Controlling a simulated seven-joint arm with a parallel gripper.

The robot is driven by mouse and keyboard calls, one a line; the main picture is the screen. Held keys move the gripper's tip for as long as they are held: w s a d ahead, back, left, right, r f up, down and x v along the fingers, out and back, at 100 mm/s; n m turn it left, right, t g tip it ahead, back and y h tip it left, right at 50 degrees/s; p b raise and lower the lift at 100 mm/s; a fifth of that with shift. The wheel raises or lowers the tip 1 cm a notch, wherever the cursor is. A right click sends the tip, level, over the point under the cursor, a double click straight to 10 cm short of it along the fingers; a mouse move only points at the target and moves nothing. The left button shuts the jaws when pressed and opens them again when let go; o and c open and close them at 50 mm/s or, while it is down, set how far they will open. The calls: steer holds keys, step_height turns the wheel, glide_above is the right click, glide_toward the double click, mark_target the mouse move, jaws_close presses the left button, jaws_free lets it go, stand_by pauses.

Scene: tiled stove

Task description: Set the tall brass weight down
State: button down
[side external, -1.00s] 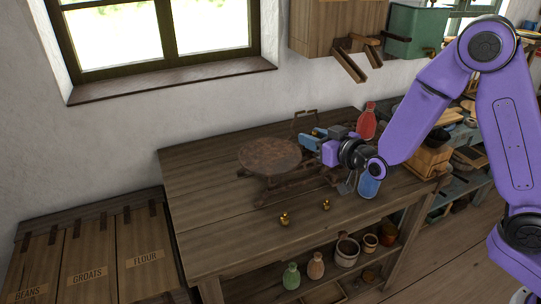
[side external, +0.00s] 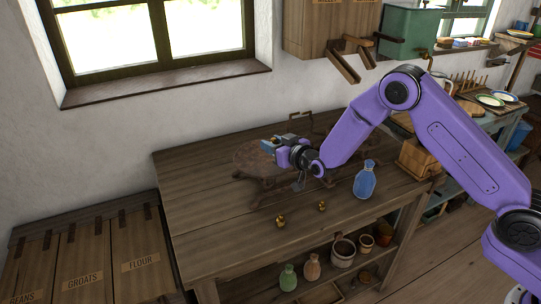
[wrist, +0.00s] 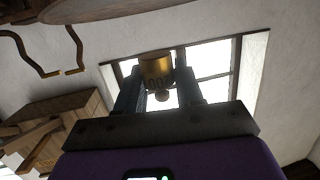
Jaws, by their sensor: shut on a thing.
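The tall brass weight (wrist: 157,67) shows in the wrist view between the two fingers of my gripper (wrist: 160,82), which is shut on it. Its small knob points down in that picture, and engraved marks show on its side. In the side view my gripper (side external: 268,147) is over the round brown pan (side external: 252,161) of the scale on the table. The weight itself cannot be made out there. Whether it touches the pan cannot be told. Part of a round dark surface (wrist: 110,8), likely the pan, shows at the top of the wrist view.
Two small brass weights (side external: 281,221) (side external: 322,206) stand on the wooden table (side external: 210,215) in front of the scale. A blue bottle (side external: 365,182) stands to the right. The table's left part is clear. A wooden wall box (side external: 330,25) hangs above.

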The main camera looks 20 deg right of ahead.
mark_target(270, 163)
steer(key=shift+w+a+f, duration=0.2)
steer(key=shift+w+f, duration=0.4)
steer(key=shift+f, duration=1.65)
steer(key=shift+f, duration=0.1)
steer(key=c, duration=0.7)
jaws_free()
steer(key=shift+s, duration=0.1)
steer(key=v, duration=1.1)
steer(key=shift+s+d, duration=0.1)
steer(key=shift+s, duration=0.25)
